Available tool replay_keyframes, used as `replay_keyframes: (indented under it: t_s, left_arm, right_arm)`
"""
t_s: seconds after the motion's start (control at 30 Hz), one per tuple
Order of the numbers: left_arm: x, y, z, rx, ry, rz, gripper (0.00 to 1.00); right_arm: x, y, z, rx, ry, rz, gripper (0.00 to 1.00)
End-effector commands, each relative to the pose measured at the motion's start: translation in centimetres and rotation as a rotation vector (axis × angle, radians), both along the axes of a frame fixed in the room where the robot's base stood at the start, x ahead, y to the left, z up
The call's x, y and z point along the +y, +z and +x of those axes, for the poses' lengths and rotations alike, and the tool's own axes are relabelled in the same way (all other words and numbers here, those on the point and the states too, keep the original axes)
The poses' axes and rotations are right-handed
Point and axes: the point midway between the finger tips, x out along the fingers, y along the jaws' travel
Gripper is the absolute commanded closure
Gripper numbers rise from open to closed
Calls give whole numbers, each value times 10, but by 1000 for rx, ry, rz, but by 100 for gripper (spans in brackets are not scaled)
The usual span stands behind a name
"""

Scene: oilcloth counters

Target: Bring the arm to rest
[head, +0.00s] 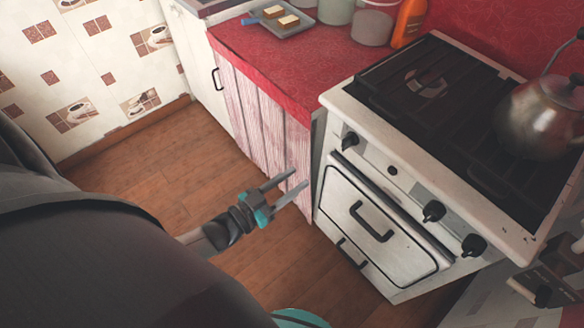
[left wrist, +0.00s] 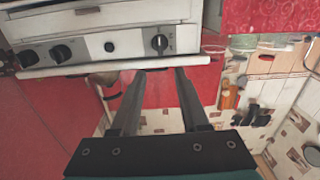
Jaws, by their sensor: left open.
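My left gripper (head: 300,177) is dark grey with a teal band. It hangs over the wooden floor, in front of the stove's left corner and the pinkish cabinet. Its two fingers are apart with nothing between them. In the left wrist view the open fingers (left wrist: 157,76) point toward the stove's front edge. Whether they touch anything there I cannot tell. My right gripper is not in view.
The white stove (head: 375,215) with black knobs stands to the right and carries a metal kettle (head: 540,118). The red counter (head: 262,62) holds a tray (head: 284,27) with two light blocks, canisters and an orange bottle (head: 409,22). Wooden floor (head: 150,165) is clear at left.

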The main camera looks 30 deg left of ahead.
Motion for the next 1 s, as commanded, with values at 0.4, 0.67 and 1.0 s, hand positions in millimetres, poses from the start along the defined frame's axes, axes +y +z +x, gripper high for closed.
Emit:
replay_keyframes:
  t_s: [0.4, 0.67, 1.0]
  left_arm:
    - [0, -2, 0, 6, 2, 2, 55]
    - [13, -102, -32, 318, 100, 120, 55]
    - [8, -275, -211, 1081, 161, 353, 55]
  right_arm:
    - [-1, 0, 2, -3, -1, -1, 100]
    - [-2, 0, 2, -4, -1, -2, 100]
    - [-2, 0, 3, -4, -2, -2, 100]
